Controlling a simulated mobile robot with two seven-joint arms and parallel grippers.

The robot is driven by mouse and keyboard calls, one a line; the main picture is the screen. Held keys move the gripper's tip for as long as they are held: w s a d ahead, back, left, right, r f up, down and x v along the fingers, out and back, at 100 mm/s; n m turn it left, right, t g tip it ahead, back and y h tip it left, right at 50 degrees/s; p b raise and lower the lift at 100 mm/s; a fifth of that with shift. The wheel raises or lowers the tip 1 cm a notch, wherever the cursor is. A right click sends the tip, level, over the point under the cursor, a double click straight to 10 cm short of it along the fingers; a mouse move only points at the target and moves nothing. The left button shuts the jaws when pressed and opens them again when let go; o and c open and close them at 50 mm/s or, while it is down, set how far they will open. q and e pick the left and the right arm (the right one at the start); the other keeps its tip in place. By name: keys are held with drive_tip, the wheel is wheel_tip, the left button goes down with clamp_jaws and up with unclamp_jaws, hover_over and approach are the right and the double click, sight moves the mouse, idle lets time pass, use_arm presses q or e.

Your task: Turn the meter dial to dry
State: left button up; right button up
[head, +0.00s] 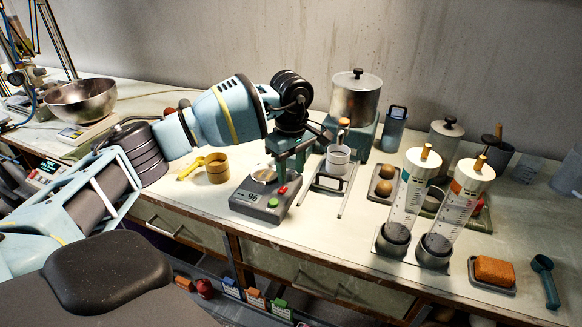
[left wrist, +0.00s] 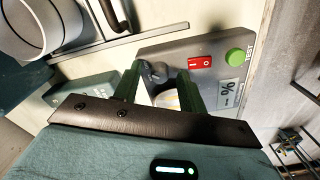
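The meter (head: 262,200) is a grey box near the bench's front edge, with a display, a green button and a red switch. In the left wrist view the meter (left wrist: 207,48) shows a grey knob-like dial (left wrist: 154,72) and part of a pale round dish (left wrist: 170,98). My left gripper (head: 290,172) points down over the back of the meter. In the wrist view its two green fingers (left wrist: 160,88) are apart, with the dial seen between them, close to the left finger. I cannot tell whether they touch it. The dial's setting is not readable. My right gripper is not in view.
A small stand with a white cup (head: 338,158) is close right of the meter. A yellow cup (head: 216,168) stands to its left. Two clear cylinders (head: 408,190) and an orange block (head: 494,270) are farther right. A metal pot (head: 356,98) stands behind.

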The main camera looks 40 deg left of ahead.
sight(291, 172)
use_arm(q)
drive_tip(key=shift+r, duration=0.1)
wheel_tip(291, 172, up, 7)
drive_tip(key=shift+r, duration=0.35)
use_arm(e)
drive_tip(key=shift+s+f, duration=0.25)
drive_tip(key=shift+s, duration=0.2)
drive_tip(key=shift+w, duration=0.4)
use_arm(q)
drive_tip(key=shift+f, duration=0.1)
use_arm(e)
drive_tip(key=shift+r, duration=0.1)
